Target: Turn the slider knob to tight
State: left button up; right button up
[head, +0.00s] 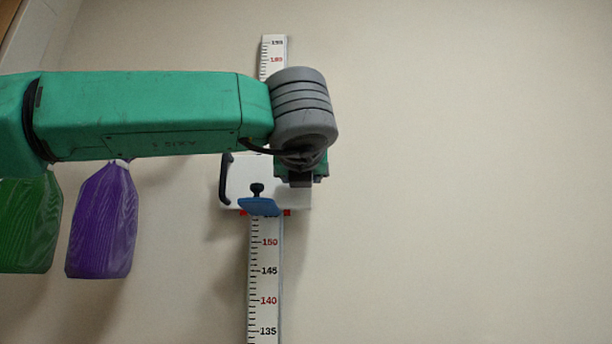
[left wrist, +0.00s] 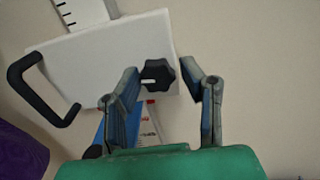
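The slider is a white block (left wrist: 85,65) on a vertical measuring ruler (head: 264,285), with a black curved handle on its left side. Its black lobed knob (head: 257,189) is on the slider; it also shows in the left wrist view (left wrist: 158,74). A blue piece (head: 260,206) lies just below the knob. My left gripper (left wrist: 160,84) is open, its two fingertips either side of the knob in the left wrist view; whether they touch it cannot be told. My right gripper is out of view. No tight marking is legible.
A purple bag-like object (head: 103,222) and a green one (head: 30,225) hang at the left, below my left arm. The plain wall (head: 460,180) to the right of the ruler is clear.

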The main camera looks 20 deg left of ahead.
pick_arm(q)
jog(key=shift+s+d+f, duration=0.1)
jog(key=shift+c, duration=0.6)
jog(key=shift+r+m+p, duration=0.15)
jog(key=shift+m+p, duration=2.3)
jog(key=shift+m, duration=2.05)
jog(key=shift+r+m+p, duration=0.15)
jog(key=shift+m+p, duration=2.3)
jog(key=shift+m, duration=2.05)
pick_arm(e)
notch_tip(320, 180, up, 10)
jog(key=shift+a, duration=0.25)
pick_arm(q)
jog(key=shift+a, duration=0.2)
jog(key=o, duration=1.1)
jog(key=shift+o, duration=0.2)
jog(key=shift+a+f, duration=0.25)
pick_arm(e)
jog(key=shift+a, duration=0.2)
